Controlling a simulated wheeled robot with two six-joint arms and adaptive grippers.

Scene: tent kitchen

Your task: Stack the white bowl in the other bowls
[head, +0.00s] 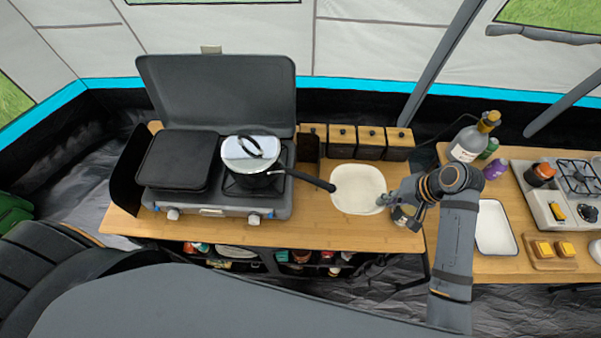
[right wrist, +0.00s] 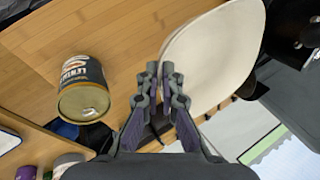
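The white bowl (head: 357,188), wide with a rounded-square rim, is on the wooden counter right of the stove; it also shows in the right wrist view (right wrist: 215,60). My right gripper (head: 384,199) is at the bowl's right edge. In the right wrist view its fingertips (right wrist: 161,72) are close together with the bowl's rim between them, so it looks shut on the rim. I cannot tell whether the bowl is lifted. No separate stack of other bowls is clear; a white rounded thing (head: 596,250) is cut off at the right edge. My left gripper is not in view.
A dark-labelled can (right wrist: 84,88) stands close beside my right gripper. A lidded pan (head: 250,153) on the stove points its handle at the bowl. Several dark canisters (head: 371,142) stand behind. A white tray (head: 496,228) and bottle (head: 470,140) are on the right counter.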

